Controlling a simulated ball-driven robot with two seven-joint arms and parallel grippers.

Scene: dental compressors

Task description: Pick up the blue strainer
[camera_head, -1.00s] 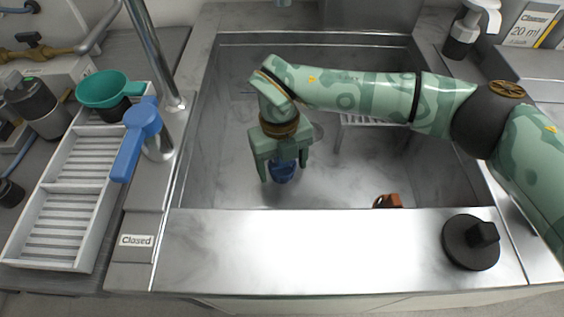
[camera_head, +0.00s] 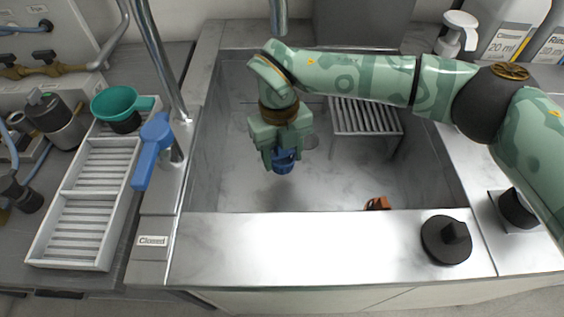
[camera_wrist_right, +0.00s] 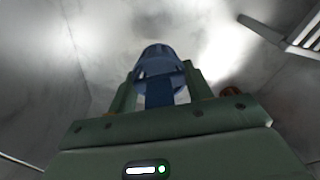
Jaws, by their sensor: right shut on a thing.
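The blue strainer (camera_head: 284,160) is held between the fingers of my right gripper (camera_head: 283,157), above the floor of the steel sink. In the right wrist view the strainer (camera_wrist_right: 160,62) shows as a dark blue slotted cup, with the gripper's fingers (camera_wrist_right: 158,88) on both sides of it. The right gripper is shut on it and points down. Part of the strainer is hidden by the fingers. My left gripper is not in view.
The sink (camera_head: 235,185) has a metal rack (camera_head: 365,118) at its back right and a brown object (camera_head: 377,203) near its front wall. A white tray (camera_head: 72,262), a green funnel-like cup (camera_head: 118,102), a blue lever (camera_head: 152,150) and a black knob (camera_head: 447,240) stand around the sink.

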